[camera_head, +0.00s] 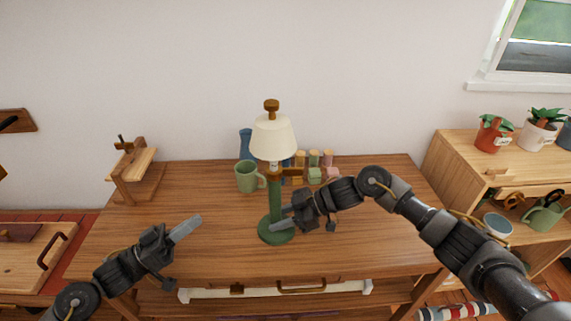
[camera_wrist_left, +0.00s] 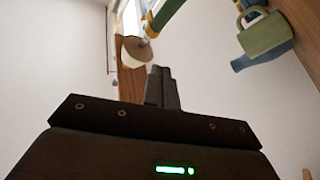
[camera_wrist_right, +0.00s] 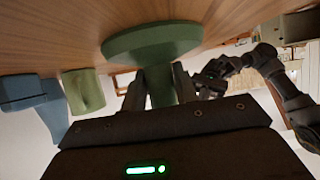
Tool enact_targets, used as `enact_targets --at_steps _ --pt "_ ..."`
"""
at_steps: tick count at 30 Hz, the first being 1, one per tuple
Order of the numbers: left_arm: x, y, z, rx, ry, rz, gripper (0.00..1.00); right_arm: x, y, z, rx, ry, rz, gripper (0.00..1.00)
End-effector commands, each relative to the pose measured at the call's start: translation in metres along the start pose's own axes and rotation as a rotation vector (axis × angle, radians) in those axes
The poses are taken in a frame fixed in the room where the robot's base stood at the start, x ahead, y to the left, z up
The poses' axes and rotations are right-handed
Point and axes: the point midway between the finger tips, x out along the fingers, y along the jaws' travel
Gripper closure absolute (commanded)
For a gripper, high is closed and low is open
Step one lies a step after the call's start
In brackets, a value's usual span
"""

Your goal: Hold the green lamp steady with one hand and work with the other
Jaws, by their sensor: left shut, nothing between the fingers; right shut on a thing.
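The green lamp (camera_head: 275,206) stands upright on the wooden table, with a round green base, a cream shade (camera_head: 273,137) and a brown knob (camera_head: 271,105) on top. My right gripper (camera_head: 284,222) is shut on the lamp's green stem, low, just above the base. The right wrist view shows the stem (camera_wrist_right: 161,92) between its fingers, with the base (camera_wrist_right: 150,42) beyond. My left gripper (camera_head: 195,222) is shut and empty, above the table to the left of the lamp and apart from it. Its closed fingers (camera_wrist_left: 161,85) also show in the left wrist view.
A green mug (camera_head: 246,177) and a blue vase (camera_head: 245,143) stand behind the lamp on the left. A wooden stand (camera_head: 133,177) is at the back left. The table's left front (camera_head: 130,235) is clear.

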Motion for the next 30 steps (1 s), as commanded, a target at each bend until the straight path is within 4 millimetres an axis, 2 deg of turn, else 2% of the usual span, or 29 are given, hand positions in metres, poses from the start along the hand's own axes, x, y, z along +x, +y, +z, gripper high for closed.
enact_targets --at_steps 1,3,8,13,18,21,25,30 --pt "0.0 -0.018 -0.013 0.065 0.028 -0.017 1.0 0.002 -0.004 0.014 0.015 -0.026 -0.008 0.83" --pt "0.008 -0.03 -0.017 0.075 0.041 -0.002 1.0 0.002 -0.004 0.014 0.015 -0.026 -0.008 0.83" --pt "0.039 -0.036 -0.001 -0.079 0.004 0.096 1.0 0.002 -0.004 0.014 0.015 -0.026 -0.008 0.83" --pt "0.08 -0.039 0.016 -0.285 -0.078 0.216 1.0 0.002 -0.004 0.014 0.015 -0.026 -0.008 0.83" --pt "0.126 -0.041 0.032 -0.547 -0.244 0.335 1.0 0.002 -0.004 0.014 0.015 -0.026 -0.008 0.83" --pt "0.149 -0.043 0.034 -0.696 -0.37 0.371 1.0 0.002 -0.004 0.014 0.015 -0.026 -0.008 0.83" --pt "0.171 -0.05 0.026 -0.868 -0.538 0.365 1.0 0.002 -0.004 0.015 0.015 -0.026 -0.008 0.83" --pt "0.189 -0.062 -0.001 -1.035 -0.713 0.284 1.0 0.002 -0.004 0.015 0.015 -0.026 -0.008 0.83"
